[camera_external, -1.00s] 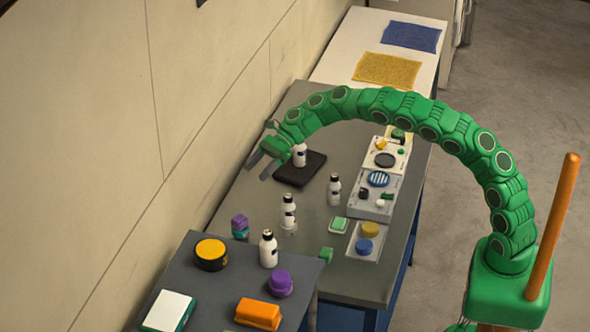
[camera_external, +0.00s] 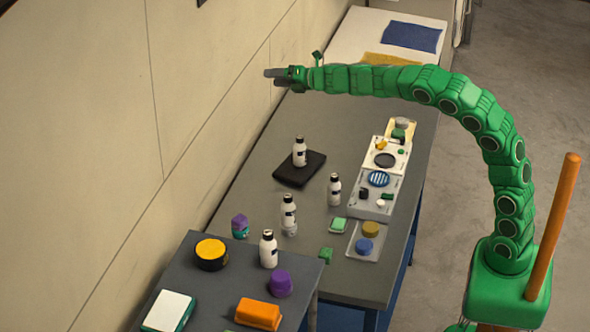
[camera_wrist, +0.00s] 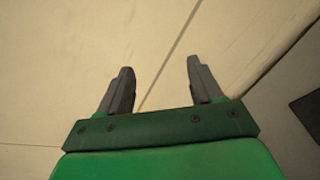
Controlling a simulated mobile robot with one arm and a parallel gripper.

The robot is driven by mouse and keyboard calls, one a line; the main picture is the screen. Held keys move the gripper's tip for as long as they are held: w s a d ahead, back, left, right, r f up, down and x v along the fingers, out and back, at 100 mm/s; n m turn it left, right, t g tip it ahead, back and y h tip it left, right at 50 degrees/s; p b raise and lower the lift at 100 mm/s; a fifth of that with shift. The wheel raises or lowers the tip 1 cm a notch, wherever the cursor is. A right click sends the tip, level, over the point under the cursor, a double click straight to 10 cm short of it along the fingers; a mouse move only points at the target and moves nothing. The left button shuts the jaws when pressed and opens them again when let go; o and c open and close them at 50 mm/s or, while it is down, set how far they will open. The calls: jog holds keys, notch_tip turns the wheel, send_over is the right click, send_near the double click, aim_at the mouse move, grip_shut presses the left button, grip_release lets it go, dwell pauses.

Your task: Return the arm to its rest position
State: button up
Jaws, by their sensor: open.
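My green segmented arm arches up from its base at the right and reaches left over the far part of the grey table (camera_external: 270,215). My gripper (camera_external: 270,75) is raised above the table, close to the beige wall, and points left at it. In the wrist view my gripper (camera_wrist: 158,75) shows its two dark fingers apart, with nothing between them and only the wall (camera_wrist: 60,60) ahead. A white bottle with a dark cap (camera_external: 299,153) stands upright on a black pad (camera_external: 290,180), apart from my gripper.
Other white bottles (camera_external: 335,190) stand on the grey table. A grey and white caddy (camera_external: 376,205) lies along its right side. A nearer dark table (camera_external: 215,290) holds a yellow tin (camera_external: 211,252) and an orange brush (camera_external: 258,314). A white table with a blue cloth (camera_external: 411,37) is behind.

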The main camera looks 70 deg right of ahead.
jog(key=s+d+f+m+g+h, duration=0.1)
jog(key=s+f+m+g+h, duration=0.15)
jog(key=s+m, duration=0.7)
jog(key=s+d+f+m+g+h, duration=0.2)
jog(key=s+m+g, duration=0.3)
jog(key=s, duration=0.7)
jog(key=s+a+f+m+g+y, duration=0.2)
jog(key=s+a+f, duration=0.3)
jog(key=s, duration=0.9)
jog(key=s+a+f+m+g+y, duration=0.2)
jog(key=s+a+f+m+g, duration=0.2)
jog(key=s, duration=1.1)
jog(key=s+a+f+m+g+y, duration=0.2)
jog(key=s+a+f, duration=0.5)
jog(key=s, duration=0.7)
jog(key=shift+s+a+f+m+g, duration=0.15)
jog(key=shift+a+m+g, duration=0.1)
jog(key=shift+m+g, duration=0.7)
